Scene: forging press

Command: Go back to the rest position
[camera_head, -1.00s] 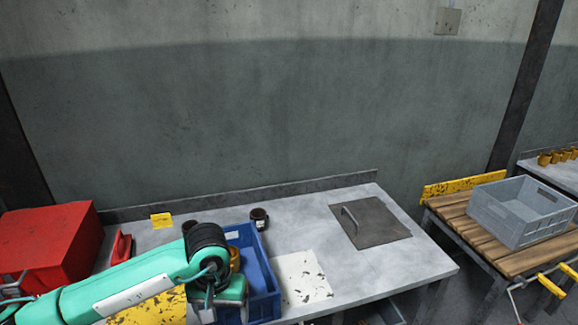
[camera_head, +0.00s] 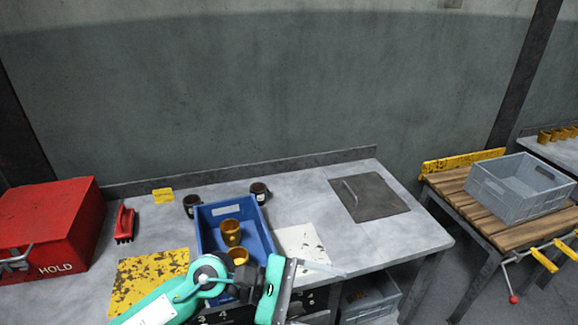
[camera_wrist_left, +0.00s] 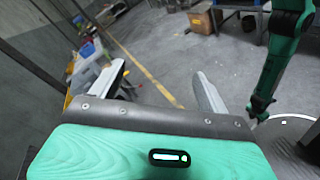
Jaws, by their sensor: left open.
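My left gripper (camera_head: 308,278) is at the bottom middle of the head view, over the front edge of the workbench and at the right front corner of the blue bin. In the left wrist view its two fingers (camera_wrist_left: 160,78) stand wide apart with nothing between them. It points out over the floor. A green arm link of mine shows at the right of that view. My right gripper is not seen in the head view.
The blue bin (camera_head: 262,240) on the workbench (camera_head: 300,205) holds brass-coloured cups (camera_head: 231,232). Dark cups (camera_head: 259,192) stand behind it. A red box (camera_head: 50,235) and brush (camera_head: 125,224) are at left. A grey crate (camera_head: 520,190) sits on a slatted table at right.

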